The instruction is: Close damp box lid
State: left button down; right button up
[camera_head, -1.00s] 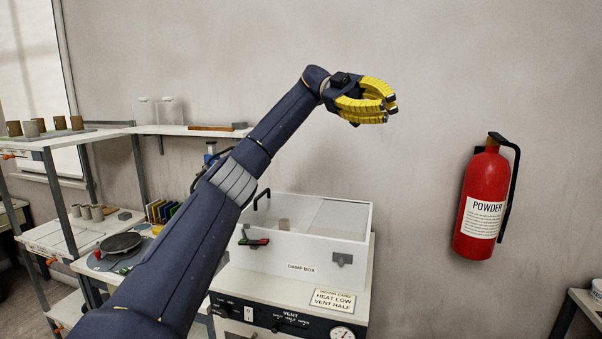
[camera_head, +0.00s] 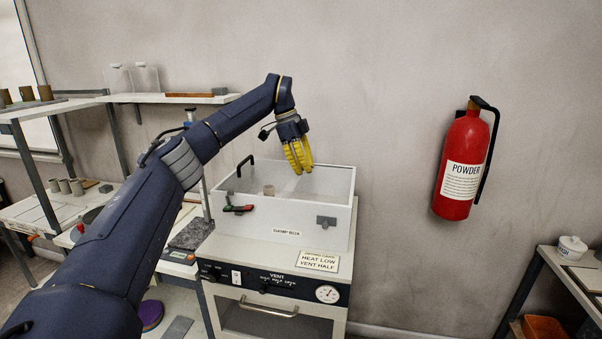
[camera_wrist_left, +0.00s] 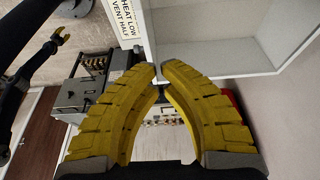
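The white damp box (camera_head: 290,231) stands on the kiln-like cabinet in the head view. Its top looks open or clear, and a small grey-brown cup (camera_head: 268,190) shows inside. A black handle (camera_head: 245,165) stands up at its left side; I cannot tell the lid's exact position. My left gripper (camera_head: 300,172) points down over the back right of the box, its fingertips close together with nothing between them. In the left wrist view its yellow fingers (camera_wrist_left: 160,70) nearly meet beside the white box wall (camera_wrist_left: 215,55). My right gripper (camera_wrist_left: 62,33) shows small at the upper left there; its opening is unclear.
The cabinet (camera_head: 270,285) below has a VENT panel, a gauge and a sign (camera_head: 320,261). A red-and-green lever (camera_head: 238,208) and a grey latch (camera_head: 326,222) are on the box front. A red extinguisher (camera_head: 465,165) hangs on the wall at right. Shelves with cups stand at left.

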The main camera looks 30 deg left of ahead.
aim_at(290, 192)
pick_arm(q)
jog(key=x, duration=0.8)
jog(key=shift+f, duration=0.25)
jog(key=shift+s+a+r, duration=0.1)
jog(key=shift+s+a, duration=0.1)
jog(key=shift+a, duration=0.3)
jog(key=shift+s+a, duration=0.15)
jog(key=shift+a, duration=0.4)
jog(key=shift+s+a, duration=0.25)
jog(key=shift+a, duration=0.55)
jog(key=shift+s+a, duration=0.25)
jog(key=shift+a, duration=0.55)
jog(key=shift+s+a, duration=0.25)
jog(key=shift+a, duration=0.55)
